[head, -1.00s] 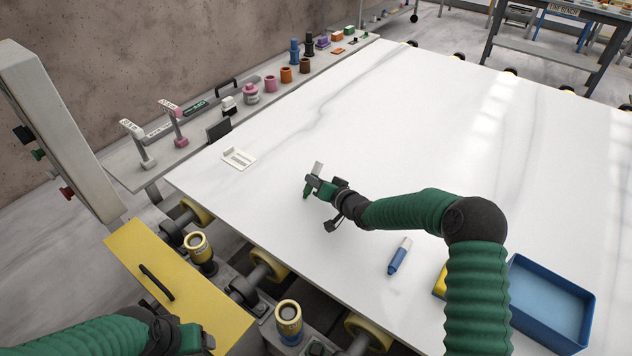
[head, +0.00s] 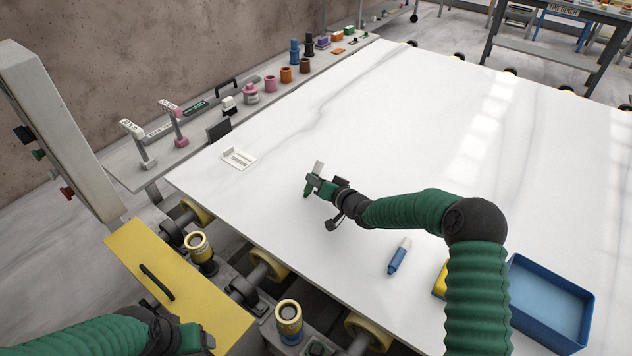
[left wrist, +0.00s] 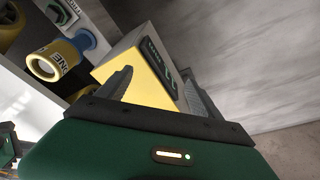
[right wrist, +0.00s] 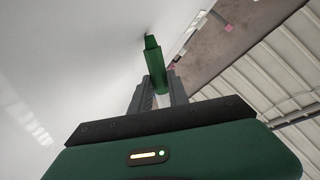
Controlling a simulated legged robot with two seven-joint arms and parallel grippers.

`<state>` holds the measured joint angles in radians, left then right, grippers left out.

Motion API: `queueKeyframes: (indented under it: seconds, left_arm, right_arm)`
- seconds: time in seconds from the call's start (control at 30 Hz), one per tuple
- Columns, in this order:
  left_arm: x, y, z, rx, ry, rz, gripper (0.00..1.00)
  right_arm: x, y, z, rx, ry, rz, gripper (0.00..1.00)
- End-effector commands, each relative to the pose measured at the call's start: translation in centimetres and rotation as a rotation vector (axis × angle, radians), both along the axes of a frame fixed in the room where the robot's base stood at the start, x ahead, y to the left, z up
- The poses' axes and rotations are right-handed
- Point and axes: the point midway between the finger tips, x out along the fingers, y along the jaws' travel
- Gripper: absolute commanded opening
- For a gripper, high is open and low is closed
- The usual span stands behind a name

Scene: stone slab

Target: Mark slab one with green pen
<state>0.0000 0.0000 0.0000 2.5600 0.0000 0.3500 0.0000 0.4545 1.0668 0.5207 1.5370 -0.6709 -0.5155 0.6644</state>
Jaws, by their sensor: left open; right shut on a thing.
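My right gripper (head: 316,182) is shut on the green pen (head: 307,190), over the left part of the white stone slab (head: 420,130). The pen points down, with its pale end up. In the right wrist view the green pen (right wrist: 153,58) stands out between the fingers, its tip close to or touching the slab; I cannot tell which. No mark shows on the slab by the tip. My left gripper (left wrist: 155,90) is open, close to a yellow panel with a dark handle (left wrist: 160,65); in the head view it is mostly cut off at the lower left.
A blue pen (head: 399,256) lies on the slab, near a blue tray (head: 548,302) and a yellow thing (head: 440,281). A small white plate (head: 238,158) lies at the slab's left edge. Stamps and pots line the ledge (head: 130,172) along the wall. The slab's middle is clear.

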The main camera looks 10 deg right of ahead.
Motion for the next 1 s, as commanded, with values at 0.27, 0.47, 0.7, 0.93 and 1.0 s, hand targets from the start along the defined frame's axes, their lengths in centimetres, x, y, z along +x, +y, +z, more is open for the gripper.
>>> queueKeyframes:
  seconds: [0.27,0.47,0.7,0.93,1.0]
  left_arm:
    - [0.0,0.0,0.02,0.0,0.0,0.0,0.75]
    - [0.0,0.0,0.05,0.0,0.0,0.0,0.75]
    - [0.0,0.0,0.09,0.0,0.0,0.0,0.75]
    - [0.0,0.0,0.09,0.0,0.0,0.0,0.75]
    - [0.0,0.0,0.09,0.0,0.0,0.0,0.75]
  right_arm:
    - [0.07,-0.17,-0.04,-0.001,0.001,0.0,0.0]
    - [0.18,-0.3,-0.01,-0.001,0.0,0.0,0.0]
    - [0.48,-0.66,0.02,-0.002,0.001,-0.001,0.0]
    - [0.48,-0.64,0.0,-0.001,0.0,0.0,0.0]
    - [0.51,-0.68,0.0,-0.001,0.0,0.0,0.0]
